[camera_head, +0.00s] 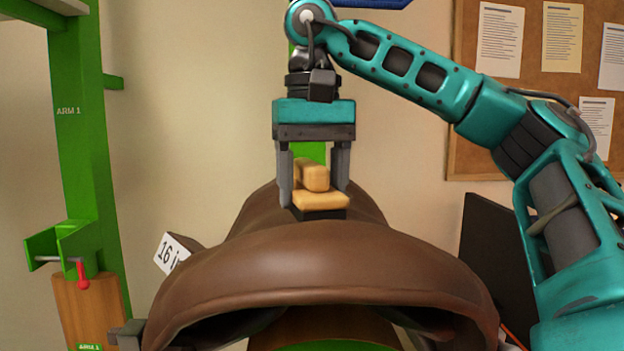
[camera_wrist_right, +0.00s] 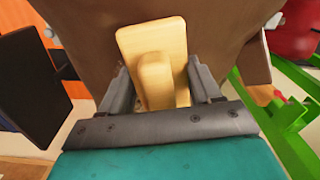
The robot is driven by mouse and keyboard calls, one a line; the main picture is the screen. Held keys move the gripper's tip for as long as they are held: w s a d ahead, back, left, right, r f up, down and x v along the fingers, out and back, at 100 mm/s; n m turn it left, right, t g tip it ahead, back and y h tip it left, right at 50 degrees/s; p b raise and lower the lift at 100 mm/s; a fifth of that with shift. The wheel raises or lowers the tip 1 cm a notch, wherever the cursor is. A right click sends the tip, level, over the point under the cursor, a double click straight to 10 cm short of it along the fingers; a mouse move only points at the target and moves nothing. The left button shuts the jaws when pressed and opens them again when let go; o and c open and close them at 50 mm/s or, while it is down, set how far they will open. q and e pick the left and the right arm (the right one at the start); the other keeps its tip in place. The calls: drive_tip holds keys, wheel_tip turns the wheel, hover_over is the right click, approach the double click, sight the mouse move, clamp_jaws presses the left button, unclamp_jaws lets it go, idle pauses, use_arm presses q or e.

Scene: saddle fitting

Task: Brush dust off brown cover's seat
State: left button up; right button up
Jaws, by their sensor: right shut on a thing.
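The brown cover (camera_head: 330,262) is a saddle-shaped piece that fills the lower middle of the head view. It also shows behind the brush in the right wrist view (camera_wrist_right: 215,30). My right gripper (camera_head: 315,192) points down over the cover's seat, behind its raised near edge. It is shut on a wooden brush (camera_head: 320,200) with a dark underside, which also shows in the right wrist view (camera_wrist_right: 152,45). The brush is at the seat surface; contact with it is hard to tell. I cannot make out dust. A grey piece at the lower left edge may be my left gripper (camera_head: 127,335).
A green post (camera_head: 75,130) marked "ARM 1" stands at the left with a red-tipped pin (camera_head: 82,273). A dark panel (camera_head: 492,255) stands at the right. A noticeboard (camera_head: 545,85) hangs behind.

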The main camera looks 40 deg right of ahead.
drive_tip(key=shift+s+a+f, duration=0.2)
drive_tip(key=shift+s+a, duration=0.7)
drive_tip(key=shift+s, duration=0.2)
drive_tip(key=shift+r, duration=0.1)
drive_tip(key=shift+w+d+r, duration=0.1)
drive_tip(key=shift+w+d, duration=0.1)
drive_tip(key=shift+w+d+r, duration=0.1)
drive_tip(key=shift+w+d, duration=1)
drive_tip(key=shift+w, duration=0.25)
